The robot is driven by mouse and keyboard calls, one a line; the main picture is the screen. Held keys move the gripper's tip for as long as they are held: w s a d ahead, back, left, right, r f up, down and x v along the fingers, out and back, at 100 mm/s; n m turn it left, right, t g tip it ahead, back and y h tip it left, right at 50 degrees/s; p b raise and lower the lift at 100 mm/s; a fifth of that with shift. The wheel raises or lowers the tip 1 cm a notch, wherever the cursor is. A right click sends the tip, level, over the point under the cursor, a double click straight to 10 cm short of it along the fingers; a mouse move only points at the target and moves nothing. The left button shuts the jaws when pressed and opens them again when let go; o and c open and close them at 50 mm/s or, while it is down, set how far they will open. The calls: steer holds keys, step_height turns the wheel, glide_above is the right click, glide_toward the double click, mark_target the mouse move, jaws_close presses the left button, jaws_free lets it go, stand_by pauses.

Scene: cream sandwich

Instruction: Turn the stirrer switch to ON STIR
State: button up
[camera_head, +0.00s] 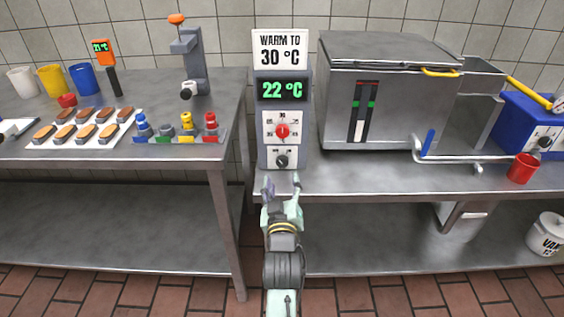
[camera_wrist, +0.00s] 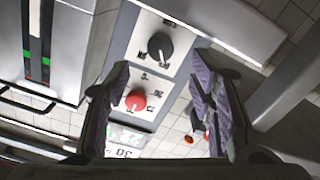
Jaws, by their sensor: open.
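A grey control post (camera_head: 264,140) stands at the left end of the right counter. Its lower white plate has a black knob (camera_head: 282,161), also seen in the wrist view (camera_wrist: 160,46); its labels are too small to read. Above it is a red dial (camera_head: 282,131), seen in the wrist view too (camera_wrist: 136,100). My gripper (camera_head: 282,192) is open and empty, in front of and below the black knob. In the wrist view my two fingers (camera_wrist: 160,68) spread on either side of the knobs, apart from the black knob. The knob's exact setting is unclear.
The post's display (camera_head: 282,89) reads 22 °C, under a sign (camera_head: 280,49) reading WARM TO 30 °C. A steel vat (camera_head: 390,95) stands right of the post. A blue box (camera_head: 525,125) with a black knob is far right. The left table (camera_head: 190,145) holds pastries and coloured pieces.

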mark_target(282, 163)
steer(key=w+p, duration=0.1)
steer(key=w, duration=0.6)
steer(key=shift+w, duration=0.2)
steer(key=shift+c, duration=0.3)
steer(key=c, duration=1.1)
